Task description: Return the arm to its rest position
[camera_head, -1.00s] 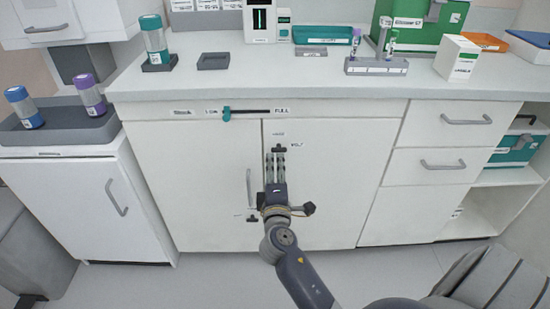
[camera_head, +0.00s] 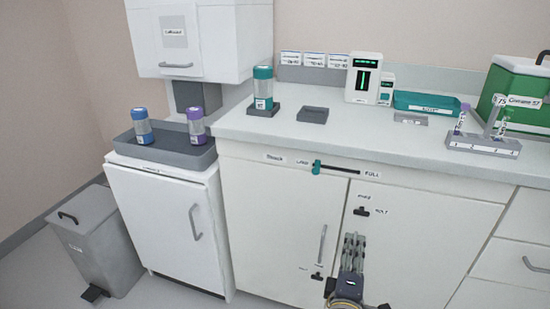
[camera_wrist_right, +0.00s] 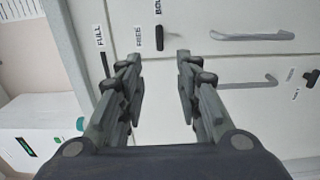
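My right gripper (camera_head: 354,240) is in front of the white cabinet doors, just below the upper black bolt (camera_head: 362,211). In the right wrist view its two fingers (camera_wrist_right: 158,62) are spread with nothing between them. The same bolt (camera_wrist_right: 159,37) shows beyond and between the fingertips, apart from them. The left gripper is in neither view.
The white counter (camera_head: 400,144) stands close ahead, with a teal-capped tube (camera_head: 263,90), a tube rack (camera_head: 482,145) and a teal tray (camera_head: 425,103) on it. A dark tray (camera_head: 165,155) holds blue-capped and purple-capped tubes. A grey bin (camera_head: 100,235) stands at the left.

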